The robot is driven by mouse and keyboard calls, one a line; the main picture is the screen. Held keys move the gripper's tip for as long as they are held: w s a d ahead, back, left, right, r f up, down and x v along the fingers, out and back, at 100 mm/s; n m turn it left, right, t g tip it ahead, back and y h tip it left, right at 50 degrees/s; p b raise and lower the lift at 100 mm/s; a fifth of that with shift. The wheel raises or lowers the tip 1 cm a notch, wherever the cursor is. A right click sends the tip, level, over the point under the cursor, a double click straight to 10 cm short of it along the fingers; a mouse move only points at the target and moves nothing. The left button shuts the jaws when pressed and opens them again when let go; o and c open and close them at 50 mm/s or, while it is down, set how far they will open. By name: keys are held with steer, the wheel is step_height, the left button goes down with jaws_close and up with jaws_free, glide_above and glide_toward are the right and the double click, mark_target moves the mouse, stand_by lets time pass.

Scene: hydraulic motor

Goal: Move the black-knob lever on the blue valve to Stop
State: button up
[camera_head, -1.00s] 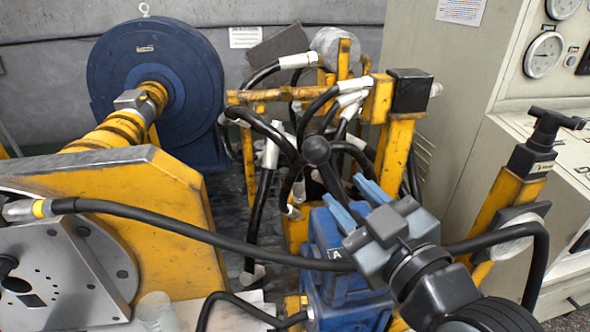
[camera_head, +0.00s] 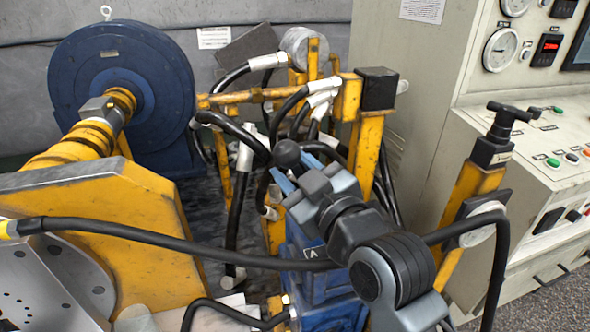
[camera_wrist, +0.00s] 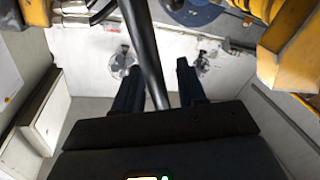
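The lever's black ball knob (camera_head: 286,153) stands above the blue valve (camera_head: 310,262), which is partly hidden behind my arm. My gripper (camera_head: 285,181) has blue fingers and is just below the knob, at the lever rod. In the wrist view the black rod (camera_wrist: 143,45) passes between the two dark fingers of my gripper (camera_wrist: 157,72), with a gap on each side. The fingers are apart and not visibly closed on the rod. In the head view my gripper hides most of the rod. A tag marked "A" shows on the valve. I see no Stop marking.
A black hose (camera_head: 170,243) crosses in front of the valve. Yellow posts (camera_head: 368,150) and several hoses stand close behind. A yellow plate (camera_head: 105,215) is at left. A control cabinet (camera_head: 420,110) and a T-handled post (camera_head: 478,180) are at right.

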jaws_close()
stand_by(0.3)
steer(key=d+m, duration=0.1)
steer(key=d+m+b, duration=0.1)
steer(key=d+m, duration=0.1)
steer(key=w+d+r+m+t, duration=0.1)
steer(key=d+m, duration=0.1)
steer(key=shift+d+r+b, duration=0.1)
steer(key=shift+b, duration=0.25)
steer(key=shift+o, duration=0.3)
jaws_free()
steer(key=shift+s, duration=0.1)
steer(key=b+v, duration=0.1)
steer(key=v, duration=0.6)
steer(key=shift+s, duration=0.3)
